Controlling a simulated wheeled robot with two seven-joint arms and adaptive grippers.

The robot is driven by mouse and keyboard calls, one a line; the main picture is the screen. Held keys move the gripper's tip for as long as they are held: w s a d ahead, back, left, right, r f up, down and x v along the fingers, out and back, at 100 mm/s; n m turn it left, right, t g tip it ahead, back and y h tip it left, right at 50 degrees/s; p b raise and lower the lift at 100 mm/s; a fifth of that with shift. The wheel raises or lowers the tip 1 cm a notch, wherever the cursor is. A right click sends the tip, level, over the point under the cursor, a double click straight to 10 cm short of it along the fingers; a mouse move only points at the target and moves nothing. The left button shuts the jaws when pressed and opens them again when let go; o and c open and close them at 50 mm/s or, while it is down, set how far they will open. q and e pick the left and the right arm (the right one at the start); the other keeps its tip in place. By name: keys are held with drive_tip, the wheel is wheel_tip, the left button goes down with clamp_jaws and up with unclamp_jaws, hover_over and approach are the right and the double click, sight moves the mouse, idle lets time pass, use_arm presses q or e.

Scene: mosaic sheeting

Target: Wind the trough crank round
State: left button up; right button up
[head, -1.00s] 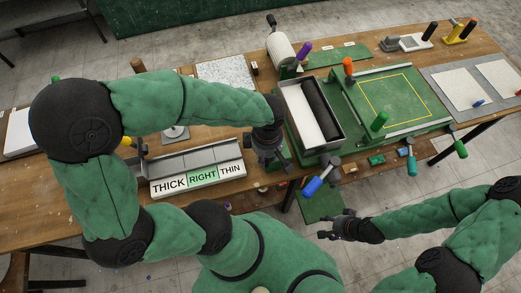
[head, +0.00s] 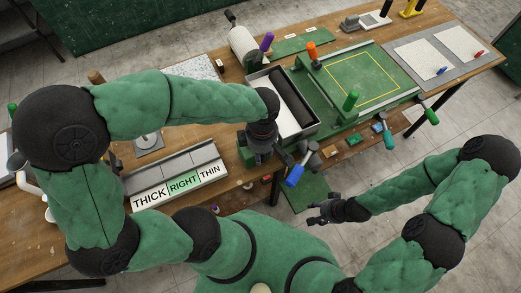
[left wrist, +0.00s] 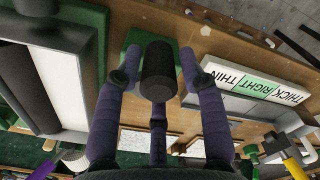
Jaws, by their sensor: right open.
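The trough (head: 311,127) is a pale open box with a dark roller lying in it. In the left wrist view its pale inside (left wrist: 58,85) shows at the left. A black upright knob (left wrist: 160,72), which looks like the crank's handle, stands over a green block. My left gripper (head: 260,160) is beside the trough's near left corner. In the left wrist view its purple fingers (left wrist: 160,75) stand apart on both sides of the knob, with no clear contact. The crank's arm is hidden. My right gripper (head: 322,210) is open and empty, in front of the table.
A sign rack (head: 177,187) reading THICK, RIGHT, THIN stands left of my left gripper. A blue-handled lever (head: 293,176) juts out close to its right. A green framed bed (head: 365,85) with an orange and a green knob lies right of the trough.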

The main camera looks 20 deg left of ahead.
use_arm(q)
drive_tip(key=shift+o, duration=0.2)
wheel_tip(320, 180, up, 12)
idle(0.7)
